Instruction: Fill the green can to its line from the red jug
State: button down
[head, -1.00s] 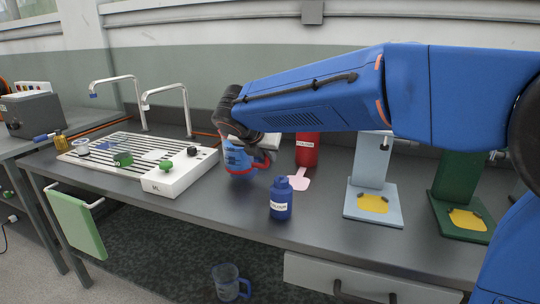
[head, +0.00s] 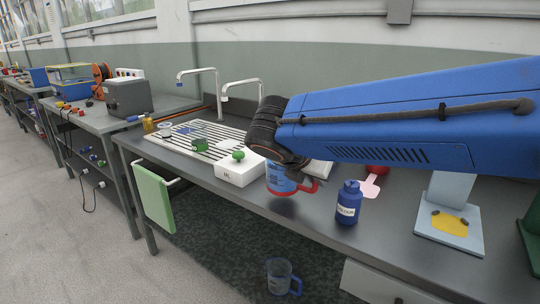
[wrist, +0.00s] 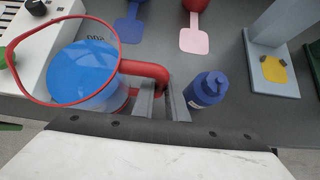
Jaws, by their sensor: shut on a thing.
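The jug (head: 280,180), clear with a red rim and red handle, holds blue liquid. In the wrist view the jug (wrist: 85,75) is at the left, its red rim ring above the blue surface. My gripper (wrist: 163,100) is shut on its red handle; the gripper (head: 298,172) also shows in the head view, holding the jug near the front of the bench. A small green object (head: 200,145) lies on the slatted drain rack, and a green knob-like piece (head: 238,155) is on a white block marked ML. I cannot tell whether either is the green can; no fill line is visible.
A dark blue labelled bottle (head: 348,203) stands right of the jug. A pink flat piece (head: 370,186), a light blue stand (head: 450,220) and two curved taps (head: 203,80) are around. A green towel (head: 153,197) hangs in front; another jug (head: 282,275) is below the bench.

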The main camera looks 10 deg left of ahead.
aim_at(197, 129)
jog(key=i+j+u, duration=0.1)
jog(key=j+u, duration=0.35)
jog(key=j, duration=0.85)
